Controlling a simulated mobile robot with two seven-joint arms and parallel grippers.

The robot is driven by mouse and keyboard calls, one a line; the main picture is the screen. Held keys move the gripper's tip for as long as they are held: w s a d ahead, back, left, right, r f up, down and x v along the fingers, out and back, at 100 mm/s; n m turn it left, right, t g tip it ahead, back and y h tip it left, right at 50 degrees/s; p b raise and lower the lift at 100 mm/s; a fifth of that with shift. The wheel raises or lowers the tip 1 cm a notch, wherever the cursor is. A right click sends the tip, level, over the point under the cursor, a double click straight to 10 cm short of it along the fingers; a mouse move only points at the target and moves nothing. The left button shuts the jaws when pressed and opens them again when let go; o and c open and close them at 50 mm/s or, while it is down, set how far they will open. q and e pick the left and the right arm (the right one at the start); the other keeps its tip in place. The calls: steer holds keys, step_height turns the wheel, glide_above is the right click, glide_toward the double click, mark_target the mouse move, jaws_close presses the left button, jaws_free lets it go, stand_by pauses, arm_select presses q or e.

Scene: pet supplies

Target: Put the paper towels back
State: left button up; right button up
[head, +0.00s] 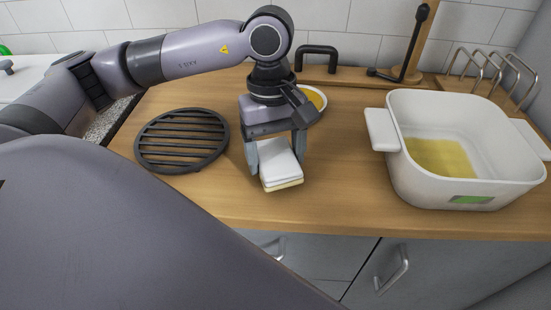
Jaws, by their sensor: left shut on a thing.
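My left gripper (276,154) points down over the middle of the wooden counter. It is shut on a small white block with a cream lower layer (283,172); this could be the stack of paper towels, but I cannot tell for sure. Its fingers sit on the left and right sides of the block. I cannot tell whether the block touches the counter or hangs just above it. No other paper towels are clear in view. My right gripper is not in view.
A round black slatted trivet (182,140) lies left of the gripper. A white tub (393,155) with handles and a yellowish floor stands right. Behind are a partly hidden yellow round thing (317,98), a black handle (318,50), a wooden stand (437,35) and a wire rack (492,68).

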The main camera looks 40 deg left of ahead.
mark_target(272, 147)
arm_select(q)
steer(key=shift+f, duration=1.05)
steer(key=shift+f+b, duration=0.25)
steer(key=shift+b, duration=0.1)
steer(key=o, duration=0.9)
steer(key=shift+r, duration=0.1)
steer(key=shift+o, duration=0.2)
step_height(272, 147, up, 12)
steer(key=w+a, duration=0.1)
steer(key=shift+a+r, duration=0.15)
steer(key=shift+a, duration=0.05)
